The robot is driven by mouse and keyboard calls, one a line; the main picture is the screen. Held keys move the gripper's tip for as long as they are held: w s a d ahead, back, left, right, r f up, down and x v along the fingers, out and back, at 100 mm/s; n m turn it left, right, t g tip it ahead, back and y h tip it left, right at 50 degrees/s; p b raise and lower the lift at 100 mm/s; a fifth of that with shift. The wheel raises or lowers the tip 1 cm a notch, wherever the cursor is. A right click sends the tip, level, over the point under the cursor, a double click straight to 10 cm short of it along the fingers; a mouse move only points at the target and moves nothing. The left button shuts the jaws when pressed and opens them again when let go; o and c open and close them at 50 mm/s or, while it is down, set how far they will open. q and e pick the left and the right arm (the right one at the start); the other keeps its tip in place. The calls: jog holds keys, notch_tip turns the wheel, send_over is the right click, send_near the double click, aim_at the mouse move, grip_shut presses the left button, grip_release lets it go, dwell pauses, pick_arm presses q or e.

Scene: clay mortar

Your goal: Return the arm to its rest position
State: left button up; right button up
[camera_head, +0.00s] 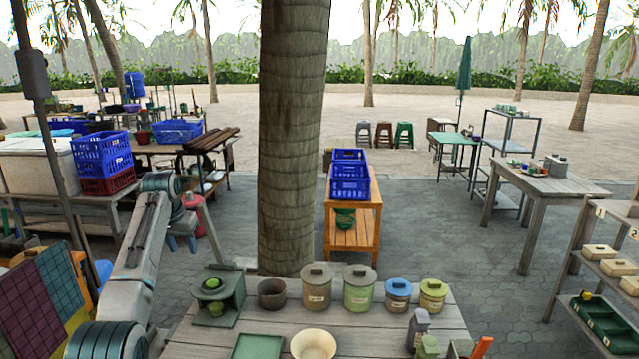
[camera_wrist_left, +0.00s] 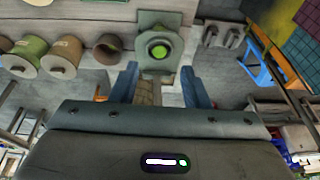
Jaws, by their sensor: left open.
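My left arm rises from the lower left in the head view and bends over at the top. My left gripper (camera_head: 182,242) hangs at its end, left of the work table (camera_head: 275,325) and apart from it. In the left wrist view the two blue fingers of the left gripper (camera_wrist_left: 157,85) are spread wide with nothing held between them. A grey-green stand with a lime-green round piece (camera_head: 217,297) stands at the table's left end. The stand also shows beyond the fingers in the wrist view (camera_wrist_left: 160,28). My right gripper is not in view.
Lidded jars (camera_head: 317,290) and a dark bowl (camera_head: 271,293) line the table's back edge. A cream bowl (camera_head: 313,344) and a green tray (camera_head: 258,347) sit in front. A thick palm trunk (camera_head: 292,140) rises behind the table. Coloured tile panels (camera_head: 40,300) stand left of my arm.

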pick_arm(q)
jog(key=s+d+f, duration=0.1)
jog(key=s+f, duration=0.4)
jog(key=f, duration=0.3)
jog(key=s+d+f, duration=0.1)
jog(key=s+f, duration=0.4)
jog(key=f, duration=0.4)
jog(key=s+d+f+y, duration=0.1)
jog(key=s+d+f, duration=0.1)
jog(key=s+f, duration=1)
jog(key=s+d+r, duration=0.2)
jog(key=s, duration=1.5)
jog(key=s+d+r, duration=0.2)
jog(key=s+d, duration=0.1)
jog(key=s, duration=1.5)
notch_tip(320, 180, down, 33)
jog(key=a+g+b, duration=0.1)
jog(key=a+b, duration=0.1)
jog(key=a, duration=0.1)
jog(key=s+a+f+g+b, duration=0.1)
jog(key=s+f+b, duration=0.1)
jog(key=s+f, duration=1.6)
notch_tip(320, 180, down, 3)
jog(key=shift+s+f, duration=0.15)
jog(key=shift+s, duration=0.15)
